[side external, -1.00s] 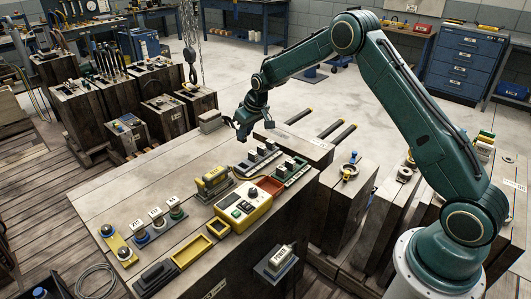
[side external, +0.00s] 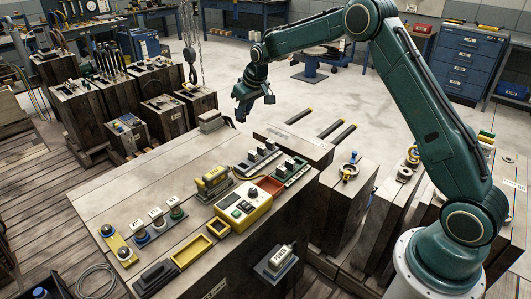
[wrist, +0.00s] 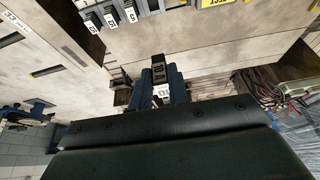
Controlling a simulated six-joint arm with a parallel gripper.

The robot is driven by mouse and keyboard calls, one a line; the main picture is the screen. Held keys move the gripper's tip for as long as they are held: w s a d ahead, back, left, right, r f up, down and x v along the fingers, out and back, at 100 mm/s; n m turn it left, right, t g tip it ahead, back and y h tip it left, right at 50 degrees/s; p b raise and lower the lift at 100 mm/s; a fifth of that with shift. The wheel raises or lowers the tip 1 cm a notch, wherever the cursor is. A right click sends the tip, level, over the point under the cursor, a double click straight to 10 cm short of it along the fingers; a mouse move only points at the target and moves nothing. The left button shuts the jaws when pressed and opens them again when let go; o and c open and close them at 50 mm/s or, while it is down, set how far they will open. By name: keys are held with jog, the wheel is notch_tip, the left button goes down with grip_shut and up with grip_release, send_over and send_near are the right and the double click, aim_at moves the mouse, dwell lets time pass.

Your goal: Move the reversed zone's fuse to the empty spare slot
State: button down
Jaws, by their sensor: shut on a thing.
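My gripper (side external: 241,117) hangs above the bench top, behind the fuse strips. In the wrist view my gripper (wrist: 161,94) has its blue fingers closed around a small dark fuse (wrist: 159,70) with a white label, clear of the strips. A grey fuse strip (side external: 252,165) and a green fuse strip (side external: 282,186) lie side by side on the bench with several fuses standing in them. Labelled grey fuses (wrist: 111,19) show at the top left of the wrist view. I cannot tell which slot is the spare or which zone is reversed.
A yellow control box (side external: 243,207), a red tray (side external: 270,185) and a yellow test block (side external: 213,182) stand near the strips. A chain hook (side external: 192,73) hangs behind to the left. The bench top (side external: 150,180) has bare room left of the strips.

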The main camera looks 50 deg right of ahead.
send_over(303, 164)
notch_tip(303, 164, down, 12)
jog(key=shift+f, duration=0.25)
jog(key=shift+w+f, duration=0.1)
jog(key=shift+f, duration=0.05)
jog(key=shift+f, duration=2.55)
jog(key=shift+f, duration=1)
dwell(0.7)
jog(key=c, duration=1.3)
grip_release()
jog(key=shift+o, duration=0.2)
jog(key=shift+r, duration=0.1)
